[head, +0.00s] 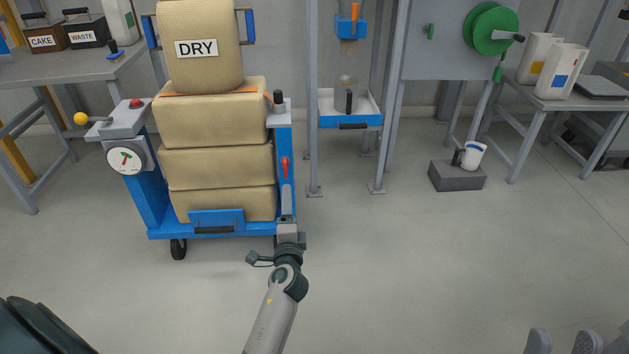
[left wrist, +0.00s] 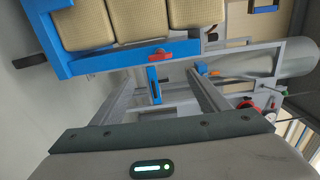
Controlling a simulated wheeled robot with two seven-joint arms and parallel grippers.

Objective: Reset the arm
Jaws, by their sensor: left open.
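My left gripper (head: 287,212) is at the end of the arm reaching up the middle of the head view. It is seen nearly edge-on, in front of the lower right corner of a blue cart (head: 222,232). In the left wrist view, two grey fingers stand apart with nothing held between them, so this gripper (left wrist: 157,75) is open. The cart's red handle (head: 284,167) is just above it in the head view; this handle (left wrist: 160,53) also shows in the wrist view. Grey tips at the bottom right edge look like my right gripper (head: 563,343); most of it is cut off.
The cart carries stacked tan sacks (head: 218,167), with a DRY sack (head: 205,70) on top. A silo frame with a blue tray (head: 350,121) stands to its right. A grey block (head: 456,178) lies on the floor. The floor at front right (head: 420,270) is clear.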

